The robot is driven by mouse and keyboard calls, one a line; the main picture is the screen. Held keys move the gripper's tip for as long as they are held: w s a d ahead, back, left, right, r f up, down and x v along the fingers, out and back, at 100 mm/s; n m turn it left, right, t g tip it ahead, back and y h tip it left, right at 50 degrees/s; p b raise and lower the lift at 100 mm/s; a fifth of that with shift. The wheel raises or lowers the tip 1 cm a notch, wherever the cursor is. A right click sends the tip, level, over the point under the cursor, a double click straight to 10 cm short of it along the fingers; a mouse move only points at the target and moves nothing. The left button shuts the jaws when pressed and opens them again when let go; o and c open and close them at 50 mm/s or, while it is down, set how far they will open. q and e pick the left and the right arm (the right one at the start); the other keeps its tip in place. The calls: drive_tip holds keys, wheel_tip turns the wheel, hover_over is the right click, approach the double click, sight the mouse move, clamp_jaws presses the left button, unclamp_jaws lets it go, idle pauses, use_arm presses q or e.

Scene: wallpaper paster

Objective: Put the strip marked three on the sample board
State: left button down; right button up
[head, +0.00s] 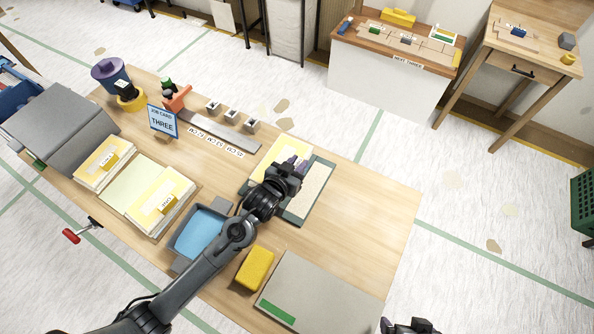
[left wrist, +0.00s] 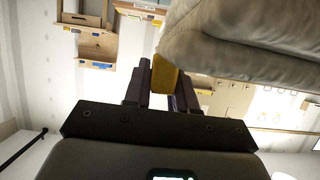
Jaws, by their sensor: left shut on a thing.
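The job card (head: 163,120) reads THREE. The sample board (head: 328,164) has a dark rim and a pale speckled area (head: 312,188) on its right side. A yellow strip (head: 287,148) shows at the board's left side, partly hidden by my left gripper (head: 292,165); I cannot read a mark on it. In the left wrist view, my left gripper is shut on a yellow tab (left wrist: 165,78). A large pale, creased thing (left wrist: 240,40) lies beside it. My right gripper (head: 411,327) shows only partly at the bottom edge.
Yellow strips in a left tray (head: 105,160) and a middle tray (head: 163,203) flank a pale green area (head: 135,185). A blue tray (head: 200,232), yellow sponge (head: 255,269) and grey panel (head: 320,290) lie in front. The table's right side is clear.

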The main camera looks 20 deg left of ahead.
use_arm(q)
drive_tip(key=shift+f, duration=1.8)
drive_tip(key=shift+f, duration=0.1)
drive_tip(key=c, duration=0.9)
unclamp_jaws()
